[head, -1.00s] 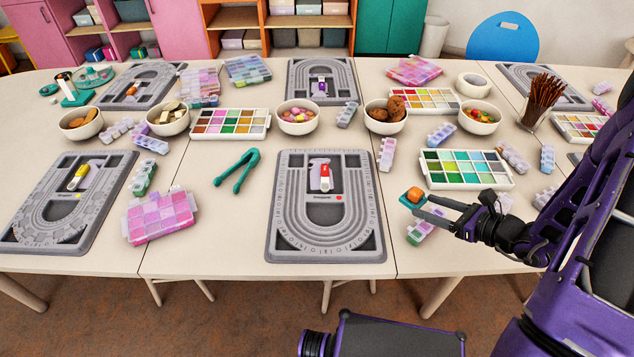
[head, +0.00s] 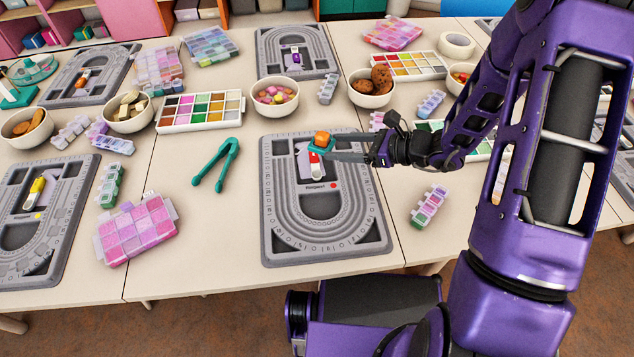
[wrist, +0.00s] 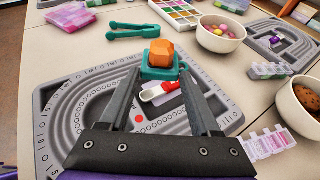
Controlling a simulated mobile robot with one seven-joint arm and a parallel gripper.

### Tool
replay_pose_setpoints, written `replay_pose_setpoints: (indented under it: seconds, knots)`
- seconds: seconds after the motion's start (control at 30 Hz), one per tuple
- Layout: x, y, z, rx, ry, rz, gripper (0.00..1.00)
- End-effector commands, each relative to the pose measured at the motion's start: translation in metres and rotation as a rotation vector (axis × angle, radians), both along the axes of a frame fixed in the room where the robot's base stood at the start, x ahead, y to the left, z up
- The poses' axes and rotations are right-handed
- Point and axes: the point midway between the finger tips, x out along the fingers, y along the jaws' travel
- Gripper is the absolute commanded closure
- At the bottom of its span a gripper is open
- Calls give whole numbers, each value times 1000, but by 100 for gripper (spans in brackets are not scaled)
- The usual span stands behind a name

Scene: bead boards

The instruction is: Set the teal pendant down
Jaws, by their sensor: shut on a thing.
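The teal pendant (head: 318,150), a teal base with an orange block on top, is between the fingertips of my gripper (head: 330,153). In the wrist view the teal pendant (wrist: 155,74) sits upright at the tips of my gripper (wrist: 160,80), which is shut on it. It hangs over the upper middle of the centre grey bead board (head: 285,235), in front of or above a red-and-white pendant (head: 314,168) in the board's inner recess. The gap between pendant and board is hard to judge.
A red dot (head: 333,185) and a small label lie on the centre board. Green-teal tongs (head: 216,163) lie to its left. A candy bowl (head: 275,92) and a cookie bowl (head: 372,88) stand behind it. A pink bead box (head: 138,228) is farther left.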

Motion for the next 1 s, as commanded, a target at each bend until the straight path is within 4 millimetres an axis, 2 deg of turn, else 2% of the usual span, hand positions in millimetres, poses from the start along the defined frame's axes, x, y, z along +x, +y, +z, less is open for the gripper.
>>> replay_pose_setpoints:
  seconds: [0.03, 0.1, 0.2, 0.3, 0.43, 0.6, 0.87, 1.0]
  knots:
    - [-4, 19, 3, -1, -4, 41, 90]
    - [-10, 38, 6, -2, -3, 81, 90]
    - [-16, 58, 10, -4, -4, 124, 90]
    - [-21, 70, 12, -6, -3, 150, 90]
    - [-23, 75, -1, -5, 0, 162, 90]
    - [-24, 75, -34, -4, 2, 162, 90]
    - [-23, 75, -56, -4, -1, 161, 90]
    - [-24, 75, -77, -4, 1, 161, 90]
